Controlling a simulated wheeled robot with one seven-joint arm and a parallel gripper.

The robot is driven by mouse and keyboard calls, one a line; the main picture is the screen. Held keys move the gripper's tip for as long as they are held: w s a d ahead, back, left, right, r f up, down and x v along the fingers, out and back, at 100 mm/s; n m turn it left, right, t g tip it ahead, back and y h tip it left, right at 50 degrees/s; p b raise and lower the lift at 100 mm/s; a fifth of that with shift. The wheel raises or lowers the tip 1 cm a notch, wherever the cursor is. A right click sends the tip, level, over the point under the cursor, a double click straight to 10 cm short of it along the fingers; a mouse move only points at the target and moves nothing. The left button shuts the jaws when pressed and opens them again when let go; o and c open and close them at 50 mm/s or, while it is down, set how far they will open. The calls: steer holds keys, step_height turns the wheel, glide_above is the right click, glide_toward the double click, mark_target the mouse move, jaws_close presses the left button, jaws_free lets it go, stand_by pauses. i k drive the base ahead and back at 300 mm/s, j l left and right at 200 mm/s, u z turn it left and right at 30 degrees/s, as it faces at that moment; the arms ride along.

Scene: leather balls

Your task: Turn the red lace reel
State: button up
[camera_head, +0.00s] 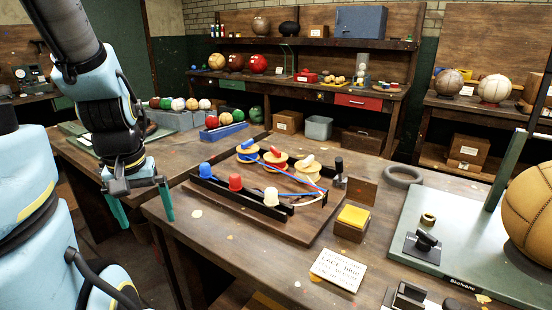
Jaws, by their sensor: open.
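A row of three wooden reels stands on a brown board (240,220) on the near table. The red lace reel (275,158) is the middle one, with a red top and a pale wooden disc. The blue reel (247,149) is to its left and the white reel (307,166) to its right. In front, a black rail carries a blue cap (206,170), a red cap (235,182) and a white cap (271,196). My gripper (142,207) hangs left of the board, well apart from the reels, its teal fingers spread and empty.
A blue lace (288,181) runs over the reels toward a black post (338,166). A yellow pad on a wooden block (352,219) and a written card (338,269) lie right of the board. A large tan ball (528,215) stands on the green mat at right.

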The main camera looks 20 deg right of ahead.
mark_target(277, 158)
steer(key=z, duration=0.75)
steer(key=i+j+u, duration=0.35)
steer(key=i+j, duration=0.45)
